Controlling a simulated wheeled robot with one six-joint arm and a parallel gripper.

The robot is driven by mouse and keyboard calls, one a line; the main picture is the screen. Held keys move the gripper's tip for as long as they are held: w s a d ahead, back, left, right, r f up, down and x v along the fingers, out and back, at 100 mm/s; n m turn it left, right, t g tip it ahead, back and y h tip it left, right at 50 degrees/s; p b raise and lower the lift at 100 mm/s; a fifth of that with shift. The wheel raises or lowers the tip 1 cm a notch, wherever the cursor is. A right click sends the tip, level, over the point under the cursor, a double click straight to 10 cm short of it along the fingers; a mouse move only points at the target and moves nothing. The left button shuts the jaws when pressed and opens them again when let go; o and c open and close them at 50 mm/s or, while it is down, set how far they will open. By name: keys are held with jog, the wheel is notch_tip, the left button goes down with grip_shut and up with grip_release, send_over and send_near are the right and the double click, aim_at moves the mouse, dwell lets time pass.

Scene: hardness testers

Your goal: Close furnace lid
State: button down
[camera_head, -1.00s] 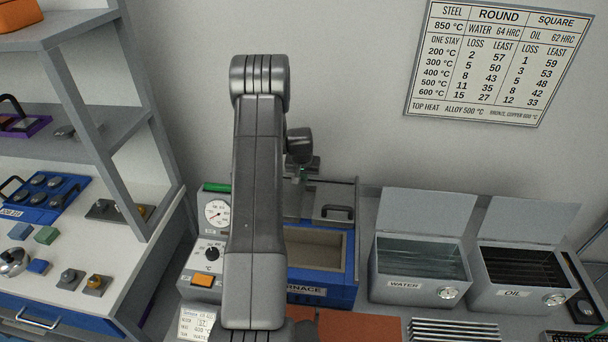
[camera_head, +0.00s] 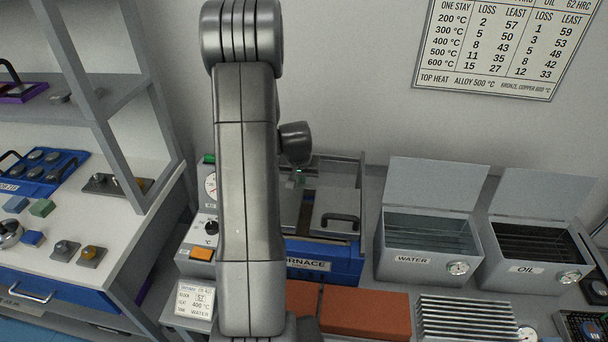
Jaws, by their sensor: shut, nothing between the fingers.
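The blue furnace (camera_head: 322,258) stands on the bench behind and to the right of my arm. My gripper (camera_head: 299,180) is partly visible behind my arm, at the back of the lid. It is shut and empty. Whether it touches the lid cannot be told.
Open-lidded WATER (camera_head: 412,260) and OIL (camera_head: 525,269) tanks stand to the right. Reddish bricks (camera_head: 365,314) and a ribbed metal rack (camera_head: 468,317) lie in front. A shelf unit (camera_head: 110,105) and a side table are at left.

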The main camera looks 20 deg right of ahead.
aim_at(300, 188)
jog(key=shift+s+a+f+b, duration=0.1)
jog(key=shift+s+a+b, duration=0.2)
jog(key=shift+s, duration=0.35)
jog(key=shift+s+a+b, duration=0.25)
jog(key=shift+s+a, duration=0.05)
jog(key=shift+s, duration=0.4)
jog(key=shift+s+f, duration=0.1)
jog(key=v, duration=1.4)
jog(key=shift+w, duration=0.3)
jog(key=x, duration=1)
jog(key=shift+f, duration=0.4)
jog(key=shift+r, duration=0.1)
